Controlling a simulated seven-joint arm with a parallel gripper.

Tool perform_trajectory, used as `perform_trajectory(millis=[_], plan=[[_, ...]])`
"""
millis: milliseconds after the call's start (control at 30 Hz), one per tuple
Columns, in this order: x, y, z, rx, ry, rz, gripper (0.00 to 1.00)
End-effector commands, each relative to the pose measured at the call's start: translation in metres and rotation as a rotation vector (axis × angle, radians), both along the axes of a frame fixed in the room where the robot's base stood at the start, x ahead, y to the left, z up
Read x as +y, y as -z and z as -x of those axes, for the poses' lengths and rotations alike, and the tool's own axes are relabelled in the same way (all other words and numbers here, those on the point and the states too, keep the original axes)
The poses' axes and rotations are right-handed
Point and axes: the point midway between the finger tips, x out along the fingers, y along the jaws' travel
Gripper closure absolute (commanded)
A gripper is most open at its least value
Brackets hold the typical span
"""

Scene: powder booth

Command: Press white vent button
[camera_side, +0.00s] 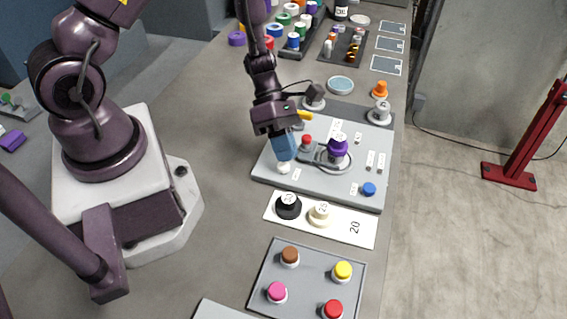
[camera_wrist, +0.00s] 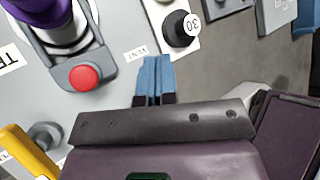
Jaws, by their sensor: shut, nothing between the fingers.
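The white vent button (camera_side: 283,168) is a small round cap near the front left corner of the grey control panel (camera_side: 325,187). My gripper (camera_side: 284,157) points down with its blue fingers closed together, and their tips are right at the top of the button. I cannot tell whether they touch it or press it down. In the wrist view the closed fingers (camera_wrist: 153,62) lie beside the VENT label (camera_wrist: 136,53), and the button itself is hidden behind them.
A red button (camera_wrist: 85,77) and a purple knob (camera_side: 337,146) in a grey guard sit close by. A blue button (camera_side: 369,188) is at the panel's right corner. A white strip with black (camera_side: 288,206) and cream knobs lies in front. A yellow part (camera_wrist: 22,150) shows lower left.

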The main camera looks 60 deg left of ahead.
Motion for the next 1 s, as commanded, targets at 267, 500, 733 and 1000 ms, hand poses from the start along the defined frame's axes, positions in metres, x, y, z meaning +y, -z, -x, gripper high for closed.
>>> perform_trajectory(millis=[267,500,733,1000], plan=[[0.000,-0.021,-0.001,-0.004,0.001,0.000,1.00],[0.000,-0.044,-0.001,-0.003,0.002,-0.001,1.00],[0.000,-0.050,0.000,0.000,0.000,0.000,1.00],[0.000,-0.050,0.000,0.000,0.000,0.000,1.00]])
